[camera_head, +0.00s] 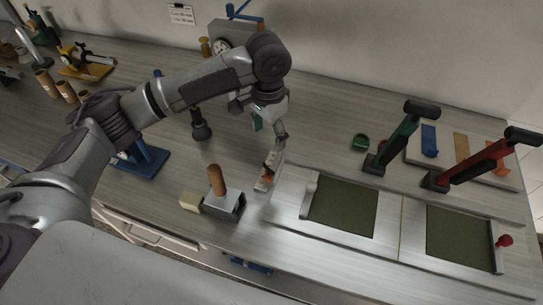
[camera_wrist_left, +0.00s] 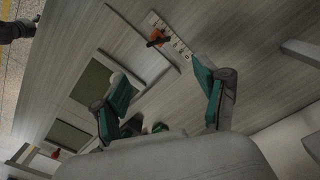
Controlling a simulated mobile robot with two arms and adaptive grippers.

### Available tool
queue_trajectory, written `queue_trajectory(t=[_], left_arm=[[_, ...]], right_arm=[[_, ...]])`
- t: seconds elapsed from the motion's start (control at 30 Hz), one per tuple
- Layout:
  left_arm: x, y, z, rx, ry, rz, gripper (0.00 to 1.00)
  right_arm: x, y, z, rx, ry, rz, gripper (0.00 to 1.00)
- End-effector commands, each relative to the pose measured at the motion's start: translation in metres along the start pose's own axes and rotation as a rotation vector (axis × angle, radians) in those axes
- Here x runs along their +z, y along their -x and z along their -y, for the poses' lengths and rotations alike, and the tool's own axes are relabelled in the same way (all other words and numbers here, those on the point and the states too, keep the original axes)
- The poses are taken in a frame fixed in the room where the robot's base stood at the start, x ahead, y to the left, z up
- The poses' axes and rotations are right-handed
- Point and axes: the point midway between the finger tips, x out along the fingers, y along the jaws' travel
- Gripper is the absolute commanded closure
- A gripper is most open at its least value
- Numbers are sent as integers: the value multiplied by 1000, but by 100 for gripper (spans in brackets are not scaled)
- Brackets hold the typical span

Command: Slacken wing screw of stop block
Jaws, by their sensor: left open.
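The stop block with its orange-red wing screw (camera_head: 269,163) sits on a pale graduated scale (camera_head: 263,185) at the left end of the metal plate. In the left wrist view the wing screw (camera_wrist_left: 158,37) and a dark part of the block show on the scale (camera_wrist_left: 180,50), beyond my fingers. My left gripper (camera_head: 268,128) is open and empty, above and behind the block in the head view. Its two teal-padded fingers (camera_wrist_left: 161,75) are spread wide in the wrist view, apart from the block.
A wooden-handled block (camera_head: 216,182) stands just left of the scale. Two green panels (camera_head: 341,205) lie in the metal plate to the right. A green lever (camera_head: 394,142) and a red lever (camera_head: 478,164) rise behind them. A small green dish (camera_head: 360,142) lies near the green lever.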

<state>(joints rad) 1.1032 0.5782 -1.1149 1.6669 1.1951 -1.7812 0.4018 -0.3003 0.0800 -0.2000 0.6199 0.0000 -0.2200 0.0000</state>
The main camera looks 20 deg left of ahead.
Motion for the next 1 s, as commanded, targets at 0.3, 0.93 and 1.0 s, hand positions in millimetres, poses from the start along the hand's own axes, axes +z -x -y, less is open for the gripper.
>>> queue_trajectory(t=[0.3,0.93,1.0], left_arm=[[1,-63,-1,2,0,4,27],[0,-128,0,0,-2,-2,27],[0,-128,0,0,-2,-2,27]], right_arm=[[-2,14,0,0,0,0,27],[-2,24,0,0,0,1,27],[-2,23,0,0,0,1,27]])
